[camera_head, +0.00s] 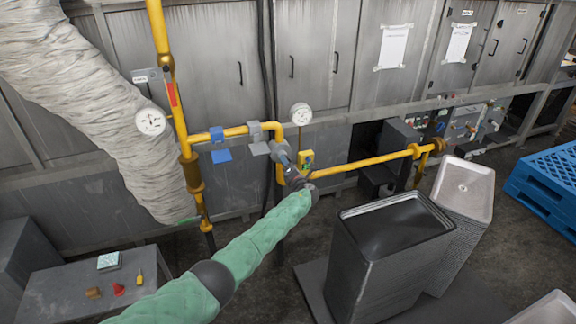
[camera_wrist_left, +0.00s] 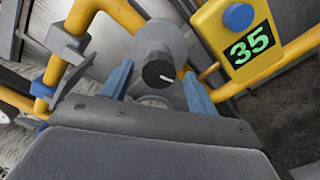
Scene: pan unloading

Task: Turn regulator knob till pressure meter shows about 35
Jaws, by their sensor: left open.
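The regulator knob (camera_wrist_left: 158,74) is a dark cap with a white mark on a grey cylindrical body, seen in the left wrist view. My left gripper (camera_wrist_left: 157,82) is open, with its blue fingers on either side of the knob and apart from it. The yellow pressure meter (camera_wrist_left: 238,35) reads 35 in green digits and has a blue button. In the head view, the meter (camera_head: 306,159) sits beside my left gripper (camera_head: 284,160), which is at the yellow pipe. The knob is hard to make out there. My right gripper is not in view.
Yellow pipes (camera_head: 360,163) run around the regulator, with round white dial gauges (camera_head: 151,121) and blue-handled valves (camera_head: 217,134) close by. Stacked dark trays (camera_head: 385,260) stand at right. A small table (camera_head: 60,295) with small items is at lower left.

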